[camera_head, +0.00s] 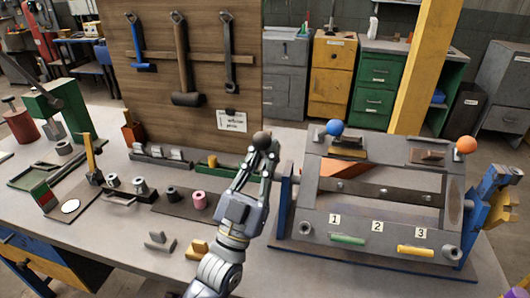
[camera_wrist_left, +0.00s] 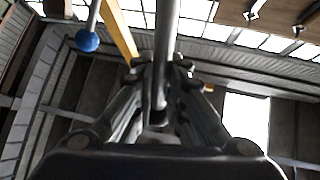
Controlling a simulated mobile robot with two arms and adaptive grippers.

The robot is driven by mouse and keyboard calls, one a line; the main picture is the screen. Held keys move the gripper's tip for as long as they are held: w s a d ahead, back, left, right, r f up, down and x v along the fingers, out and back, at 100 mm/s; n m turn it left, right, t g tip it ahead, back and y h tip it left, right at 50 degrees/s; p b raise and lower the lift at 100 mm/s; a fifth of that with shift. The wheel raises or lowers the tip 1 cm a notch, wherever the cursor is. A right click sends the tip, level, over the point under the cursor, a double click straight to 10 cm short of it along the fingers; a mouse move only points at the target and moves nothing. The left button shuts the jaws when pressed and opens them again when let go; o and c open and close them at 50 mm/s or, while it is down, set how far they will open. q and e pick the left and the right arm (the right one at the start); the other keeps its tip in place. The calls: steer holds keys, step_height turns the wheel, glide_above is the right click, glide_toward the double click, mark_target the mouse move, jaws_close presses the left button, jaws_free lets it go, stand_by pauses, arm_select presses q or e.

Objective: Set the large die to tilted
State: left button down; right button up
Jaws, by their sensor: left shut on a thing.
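My left gripper (camera_head: 262,150) reaches up beside the left end of the grey machine (camera_head: 318,217). It is shut on a lever with a dark ball knob (camera_head: 262,139). In the left wrist view the lever's grey rod (camera_wrist_left: 166,40) runs between the closed fingers. The machine has a sloped front with labels 1, 2 and 3, an open middle and a dark crossbar (camera_head: 385,191). I cannot tell which part is the large die, nor its tilt.
A blue ball knob (camera_head: 334,127) and an orange ball knob (camera_head: 465,145) stand on the machine's far side; the blue one also shows in the left wrist view (camera_wrist_left: 87,41). A pink spool (camera_head: 199,201) and small metal parts lie left of my arm. A tool board (camera_head: 185,75) stands behind.

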arm_select(q)
steer(key=c, duration=1.6)
jaws_free()
steer(key=shift+f, duration=0.15)
steer(key=v, duration=1.2)
